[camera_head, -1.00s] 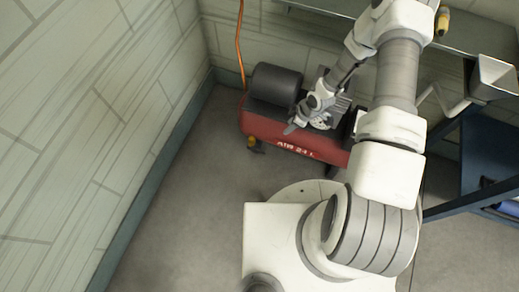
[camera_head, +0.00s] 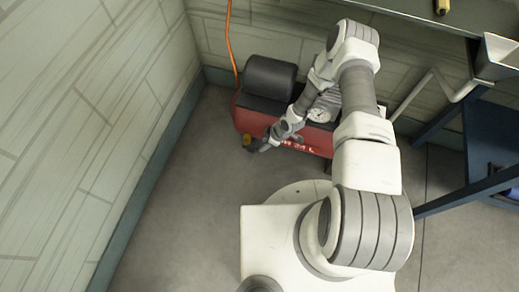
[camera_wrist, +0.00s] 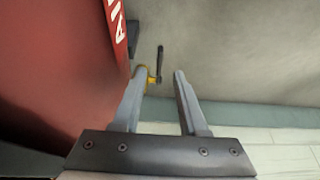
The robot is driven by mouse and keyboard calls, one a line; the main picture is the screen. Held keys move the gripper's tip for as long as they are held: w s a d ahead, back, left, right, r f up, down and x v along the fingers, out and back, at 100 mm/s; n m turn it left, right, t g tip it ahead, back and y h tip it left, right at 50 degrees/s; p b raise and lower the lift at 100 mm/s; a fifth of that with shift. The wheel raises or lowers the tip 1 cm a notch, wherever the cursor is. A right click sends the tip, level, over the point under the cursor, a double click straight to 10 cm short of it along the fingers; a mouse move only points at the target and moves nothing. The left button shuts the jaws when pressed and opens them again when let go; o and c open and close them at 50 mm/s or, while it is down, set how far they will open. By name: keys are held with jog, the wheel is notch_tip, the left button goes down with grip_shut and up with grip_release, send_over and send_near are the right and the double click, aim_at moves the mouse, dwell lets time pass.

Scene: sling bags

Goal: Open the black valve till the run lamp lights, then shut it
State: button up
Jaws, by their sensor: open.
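The red compressor tank (camera_head: 300,138) stands on the floor by the back wall, with a black cylinder (camera_head: 270,77) on top. A small valve with a black lever (camera_wrist: 159,62) and a yellow body (camera_wrist: 153,79) shows beside the tank in the wrist view. Its yellow part (camera_head: 246,138) also shows at the tank's lower left in the head view. My gripper (camera_wrist: 160,73) is open, and the lever appears in the gap between its fingertips. I cannot tell whether they touch it. In the head view my gripper (camera_head: 258,147) is low at the tank's front left. I cannot make out a run lamp.
A round gauge (camera_head: 318,114) sits on the tank's top side. An orange hose (camera_head: 230,50) runs up the wall behind. A dark blue bench frame (camera_head: 470,190) stands at the right. The floor (camera_head: 180,190) left of the tank is clear.

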aim_at(252, 148)
jog(key=b+x, duration=0.1)
jog(key=x, duration=0.5)
jog(key=shift+b, duration=0.4)
grip_shut()
dwell(0.9)
